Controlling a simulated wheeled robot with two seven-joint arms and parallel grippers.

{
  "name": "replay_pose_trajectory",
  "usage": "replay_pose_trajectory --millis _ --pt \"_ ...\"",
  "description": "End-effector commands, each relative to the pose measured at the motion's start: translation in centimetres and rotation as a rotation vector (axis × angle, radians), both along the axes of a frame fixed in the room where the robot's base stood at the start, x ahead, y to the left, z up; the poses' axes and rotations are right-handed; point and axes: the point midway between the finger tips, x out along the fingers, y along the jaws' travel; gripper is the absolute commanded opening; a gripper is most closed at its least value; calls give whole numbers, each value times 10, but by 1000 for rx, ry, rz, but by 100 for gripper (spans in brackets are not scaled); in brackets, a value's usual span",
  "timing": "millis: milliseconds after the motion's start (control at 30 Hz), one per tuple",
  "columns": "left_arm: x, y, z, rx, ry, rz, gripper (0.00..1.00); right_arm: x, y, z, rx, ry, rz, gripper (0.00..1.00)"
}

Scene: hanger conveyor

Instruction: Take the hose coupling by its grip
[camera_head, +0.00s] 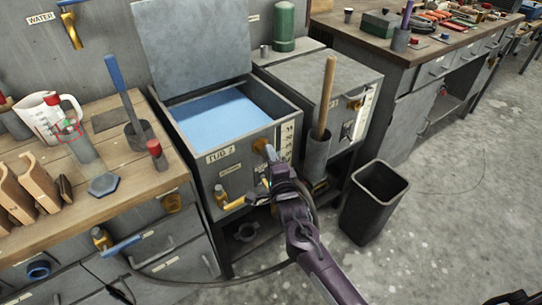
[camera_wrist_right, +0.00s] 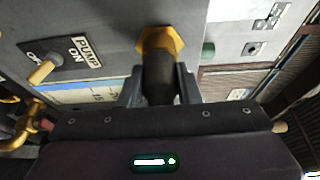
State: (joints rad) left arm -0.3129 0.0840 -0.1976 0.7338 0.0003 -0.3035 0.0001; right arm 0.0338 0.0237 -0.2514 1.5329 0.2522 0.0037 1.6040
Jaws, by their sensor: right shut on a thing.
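The hose coupling has a brass hex collar (camera_wrist_right: 160,41) and a dark round grip (camera_wrist_right: 159,79) in the right wrist view. The collar sits against the grey front of the tub. The grip's lower end is hidden behind the gripper body. My left gripper is not in view.
A PUMP switch (camera_wrist_right: 45,69) is left of the coupling. A yellow tap (camera_head: 229,199) is below it on the tub. A dark hose (camera_head: 220,280) runs low across the front. A black bin (camera_head: 375,200) stands on the floor at right. A wooden bench (camera_head: 85,190) is at left.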

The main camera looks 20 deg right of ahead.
Motion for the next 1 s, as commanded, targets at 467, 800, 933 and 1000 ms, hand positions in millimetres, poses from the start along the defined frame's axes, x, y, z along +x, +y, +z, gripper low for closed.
replay_pose_trajectory --millis 467,800,933,1000 --pt "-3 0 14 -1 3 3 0 -19 -7 1 -1 2 -1 7" --pt "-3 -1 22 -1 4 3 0 -32 -12 0 -1 2 0 7" --pt "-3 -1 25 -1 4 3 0 -36 -13 1 -1 1 0 7" --pt "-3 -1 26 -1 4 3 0 -38 -14 1 -1 0 0 7"
